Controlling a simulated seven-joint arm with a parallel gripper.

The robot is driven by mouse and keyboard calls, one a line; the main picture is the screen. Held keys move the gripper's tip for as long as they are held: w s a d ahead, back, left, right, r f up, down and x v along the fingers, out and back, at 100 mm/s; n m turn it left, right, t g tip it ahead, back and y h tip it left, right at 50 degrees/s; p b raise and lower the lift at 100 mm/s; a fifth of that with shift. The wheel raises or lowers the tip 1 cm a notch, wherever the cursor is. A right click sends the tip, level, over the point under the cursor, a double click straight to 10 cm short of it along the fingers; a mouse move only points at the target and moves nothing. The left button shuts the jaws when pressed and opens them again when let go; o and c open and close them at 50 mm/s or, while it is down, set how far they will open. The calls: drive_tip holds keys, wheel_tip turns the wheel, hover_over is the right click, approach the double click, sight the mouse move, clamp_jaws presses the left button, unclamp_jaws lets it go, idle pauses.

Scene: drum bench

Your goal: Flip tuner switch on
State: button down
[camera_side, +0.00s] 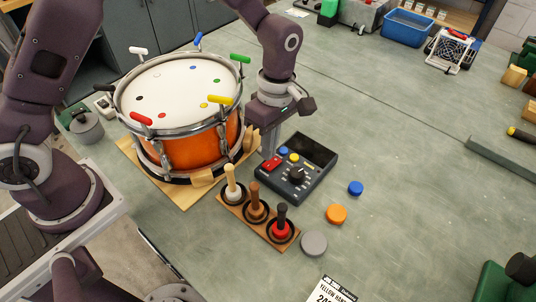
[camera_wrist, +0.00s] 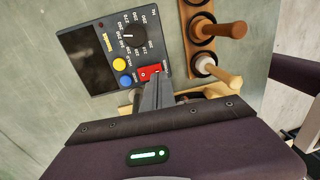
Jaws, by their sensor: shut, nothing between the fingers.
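The tuner (camera_side: 317,155) is a dark box on the bench with a screen, a black knob (camera_side: 296,174), a blue button, a yellow button and a red switch (camera_side: 272,163). In the wrist view the tuner (camera_wrist: 88,62) fills the upper left, and the red switch (camera_wrist: 149,72) sits at its lower right corner. My gripper (camera_side: 267,154) is shut and empty, pointing down at the switch. Its fingertips (camera_wrist: 159,76) appear right beside the switch and partly cover it. Whether they touch, and which way the switch is set, I cannot tell.
An orange drum (camera_side: 190,140) on a wooden base stands close left of my gripper. A wooden rack (camera_side: 243,209) with several upright handled tools is in front of the tuner. Blue, orange and grey discs (camera_side: 314,243) lie to the right. The bench beyond them is mostly clear.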

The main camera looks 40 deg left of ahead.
sight(266, 166)
drive_tip(key=shift+s+f, duration=0.15)
drive_tip(key=shift+f, duration=1.3)
drive_tip(key=shift+s+f, duration=0.15)
drive_tip(key=shift+f, duration=0.1)
drive_tip(key=shift+w+r, duration=0.3)
drive_tip(key=shift+w, duration=0.5)
drive_tip(key=shift+r, duration=0.1)
